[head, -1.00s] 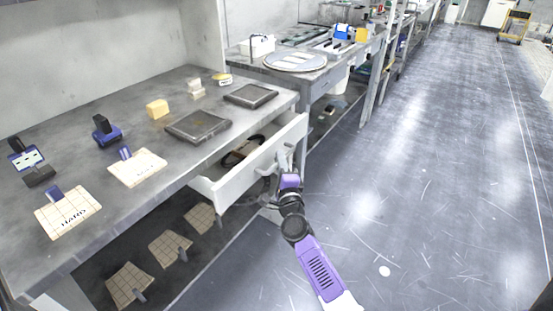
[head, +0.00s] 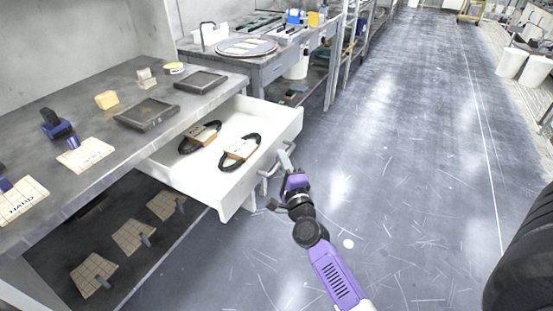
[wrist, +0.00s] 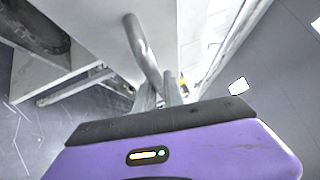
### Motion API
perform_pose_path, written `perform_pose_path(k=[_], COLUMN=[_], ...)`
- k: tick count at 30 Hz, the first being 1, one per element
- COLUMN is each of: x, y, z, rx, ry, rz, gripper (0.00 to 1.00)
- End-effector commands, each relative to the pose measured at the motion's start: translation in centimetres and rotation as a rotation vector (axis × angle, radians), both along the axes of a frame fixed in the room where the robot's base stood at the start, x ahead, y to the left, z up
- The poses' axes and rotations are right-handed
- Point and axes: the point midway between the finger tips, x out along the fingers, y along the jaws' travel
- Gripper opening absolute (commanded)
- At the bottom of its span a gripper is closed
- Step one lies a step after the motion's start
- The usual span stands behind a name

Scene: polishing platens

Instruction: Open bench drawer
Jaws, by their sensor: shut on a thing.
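The white bench drawer (head: 226,188) is pulled well out from under the grey bench top (head: 75,131) in the head view. Two black looped items with tan bands (head: 240,150) lie inside it. My gripper (head: 285,160) is at the drawer's front, shut on its bar handle (head: 268,176). In the wrist view the grey curved handle (wrist: 142,48) runs down to my gripper's fingers (wrist: 158,97). The exact contact at the fingertips is partly hidden.
Dark square plates (head: 147,114), a yellow block (head: 107,100) and labelled tiles sit on the bench top. More tiles (head: 134,236) lie on the shelf below. A second bench (head: 262,66) stands behind. The floor (head: 400,180) to the right is clear; a black tyre-like shape (head: 525,255) is at far right.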

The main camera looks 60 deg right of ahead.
Motion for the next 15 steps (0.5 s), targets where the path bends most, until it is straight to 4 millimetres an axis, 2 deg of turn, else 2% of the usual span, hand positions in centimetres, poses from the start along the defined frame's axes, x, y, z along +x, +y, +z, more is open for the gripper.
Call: perform_pose_path(k=[12,13,15], x=[-0.13,-0.12,-0.12], y=[0.08,0.07,0.08], z=[-0.20,-0.20,-0.18], rx=[0.002,0.002,0.002], ry=[0.004,0.004,0.004], rz=[0.002,0.002,0.002], gripper=[0.00,0.17,0.30])
